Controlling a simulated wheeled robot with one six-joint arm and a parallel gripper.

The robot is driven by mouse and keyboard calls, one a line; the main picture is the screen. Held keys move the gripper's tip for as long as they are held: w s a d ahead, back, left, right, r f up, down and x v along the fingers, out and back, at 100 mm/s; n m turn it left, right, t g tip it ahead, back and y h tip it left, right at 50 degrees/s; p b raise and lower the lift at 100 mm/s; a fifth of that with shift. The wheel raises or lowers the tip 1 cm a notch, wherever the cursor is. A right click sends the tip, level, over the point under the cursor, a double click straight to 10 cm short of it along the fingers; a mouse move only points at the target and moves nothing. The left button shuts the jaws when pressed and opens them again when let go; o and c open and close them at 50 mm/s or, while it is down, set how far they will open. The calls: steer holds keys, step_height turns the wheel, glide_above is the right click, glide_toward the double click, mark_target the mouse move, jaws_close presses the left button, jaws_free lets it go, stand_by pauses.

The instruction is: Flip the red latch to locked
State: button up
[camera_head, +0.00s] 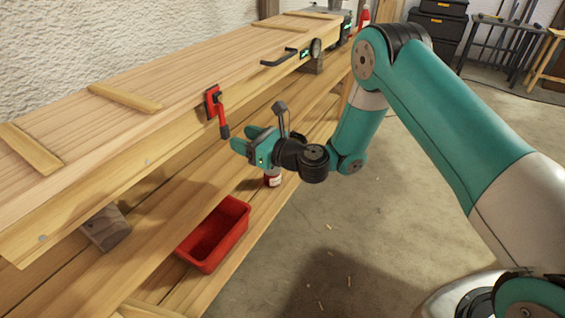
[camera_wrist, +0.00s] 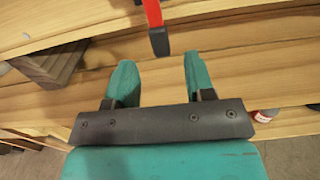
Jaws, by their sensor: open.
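The red latch (camera_head: 217,108) is mounted on the front edge of the wooden bench top. Its red lever hangs down and slightly outward, ending in a dark grip (camera_head: 224,131). In the wrist view the lever's red arm (camera_wrist: 152,12) and dark tip (camera_wrist: 159,42) show at the top, above the gap between the fingers. My gripper (camera_head: 241,139) is open and empty, just below and to the right of the lever in the head view. Its teal fingers (camera_wrist: 154,80) point toward the bench, apart from the latch. The latch's mounting plate is out of the wrist view.
A red bin (camera_head: 214,234) sits on the lower shelf, with a red bottle (camera_head: 272,180) below my gripper. Wooden strips (camera_head: 125,97) lie on top. The floor at right is mostly clear.

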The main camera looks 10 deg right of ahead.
steer(key=b+v, duration=1.1)
steer(key=b, duration=0.4)
steer(key=shift+f, duration=0.1)
